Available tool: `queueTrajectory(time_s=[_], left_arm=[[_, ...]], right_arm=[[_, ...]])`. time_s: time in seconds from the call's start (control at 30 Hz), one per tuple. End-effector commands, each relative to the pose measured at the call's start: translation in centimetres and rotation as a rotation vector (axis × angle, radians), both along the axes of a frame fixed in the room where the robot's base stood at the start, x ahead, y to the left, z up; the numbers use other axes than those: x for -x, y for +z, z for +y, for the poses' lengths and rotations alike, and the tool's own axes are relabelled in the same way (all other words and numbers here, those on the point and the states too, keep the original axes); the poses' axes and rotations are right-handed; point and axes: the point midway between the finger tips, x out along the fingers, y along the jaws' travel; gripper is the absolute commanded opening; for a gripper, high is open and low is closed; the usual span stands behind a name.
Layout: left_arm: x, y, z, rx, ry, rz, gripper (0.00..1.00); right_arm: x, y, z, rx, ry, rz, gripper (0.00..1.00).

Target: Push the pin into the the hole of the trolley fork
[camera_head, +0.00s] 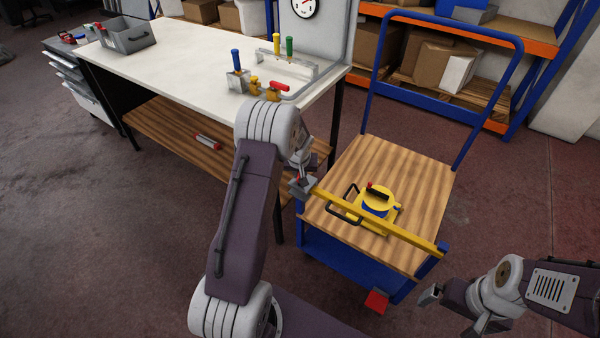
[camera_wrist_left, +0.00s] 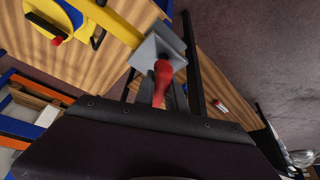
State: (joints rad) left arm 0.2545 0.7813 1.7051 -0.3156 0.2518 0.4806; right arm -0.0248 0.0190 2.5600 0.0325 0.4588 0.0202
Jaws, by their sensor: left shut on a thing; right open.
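The trolley (camera_head: 345,262) has a wooden top and a blue frame. A yellow bar (camera_head: 385,228) lies across it, with a grey fork-like bracket (camera_head: 303,190) at its left end. The bracket also shows in the left wrist view (camera_wrist_left: 152,50). My left gripper (camera_head: 300,174) is at that bracket, shut on the red pin (camera_wrist_left: 162,80). The pin's red part is between the dark fingers, close to the grey bracket. The pin's far end and the hole are hidden, so I cannot tell how deep it sits. My right gripper (camera_head: 455,311) is open and empty, right of the trolley's front corner.
A yellow round device (camera_head: 380,200) with a black handle sits on the trolley top. The trolley's blue push handle (camera_head: 440,22) rises behind. A white worktable (camera_head: 180,60) with a grey bin (camera_head: 125,38) and fixtures stands left. Floor is clear in front.

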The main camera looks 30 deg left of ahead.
Motion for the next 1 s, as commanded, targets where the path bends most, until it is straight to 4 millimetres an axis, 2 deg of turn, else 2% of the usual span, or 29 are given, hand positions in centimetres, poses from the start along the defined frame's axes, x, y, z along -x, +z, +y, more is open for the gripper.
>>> queueTrajectory(time_s=[1.0], left_arm=[[0.0, -2.1, 0.0, 0.0, 0.0, 0.0, 0.0]], right_arm=[[0.0, -2.1, 0.0, 0.0, 0.0, 0.0, 1.0]])
